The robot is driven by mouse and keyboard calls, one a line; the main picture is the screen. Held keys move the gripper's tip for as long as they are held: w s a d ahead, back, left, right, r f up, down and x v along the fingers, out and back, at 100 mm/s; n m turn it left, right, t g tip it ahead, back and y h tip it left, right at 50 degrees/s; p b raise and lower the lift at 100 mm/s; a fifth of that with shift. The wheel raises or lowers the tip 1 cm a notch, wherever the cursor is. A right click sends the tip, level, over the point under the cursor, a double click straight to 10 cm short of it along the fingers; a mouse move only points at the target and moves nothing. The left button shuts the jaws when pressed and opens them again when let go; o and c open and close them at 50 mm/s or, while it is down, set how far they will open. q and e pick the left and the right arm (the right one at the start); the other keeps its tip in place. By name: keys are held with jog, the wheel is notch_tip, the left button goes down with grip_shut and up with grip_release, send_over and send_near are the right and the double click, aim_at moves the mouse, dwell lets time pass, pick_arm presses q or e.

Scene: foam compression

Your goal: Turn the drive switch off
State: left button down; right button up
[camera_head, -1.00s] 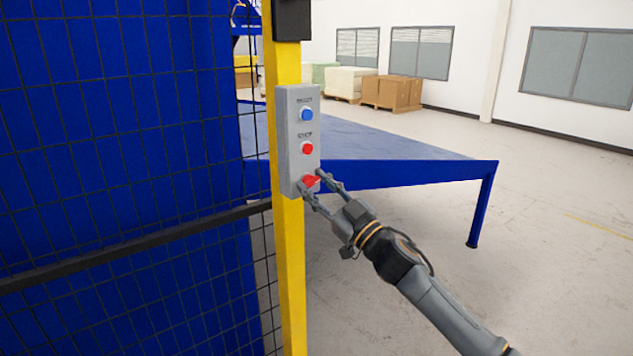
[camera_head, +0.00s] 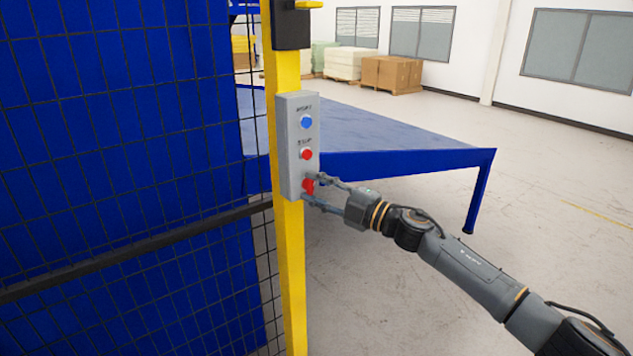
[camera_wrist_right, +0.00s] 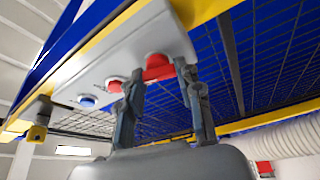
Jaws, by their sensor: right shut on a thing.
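A grey control box (camera_head: 283,150) is mounted on a yellow post. It carries a blue button (camera_head: 306,121) at the top, a red button (camera_head: 307,154) in the middle and a red switch (camera_head: 308,186) at the bottom. My right gripper (camera_head: 312,188) is at the bottom switch with one finger above and one below it. In the right wrist view my right gripper (camera_wrist_right: 160,82) has its fingers on either side of the red switch (camera_wrist_right: 158,69), shut on its handle. Fingers hide part of the switch. My left gripper is not in view.
The yellow post (camera_head: 291,270) and black mesh fence (camera_head: 130,200) stand on the left. A blue table (camera_head: 400,160) is behind the box. Cardboard boxes (camera_head: 391,74) are at the back. The floor on the right is clear.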

jog(key=shift+n+g+h+p, duration=0.45)
jog(key=shift+n+p, duration=0.5)
jog(key=shift+n, duration=0.65)
jog(key=o, duration=1.1)
jog(key=shift+o, duration=0.2)
jog(key=shift+s+d, duration=0.25)
jog(key=shift+d, duration=0.25)
jog(key=v, duration=1.1)
jog(key=shift+a, duration=0.1)
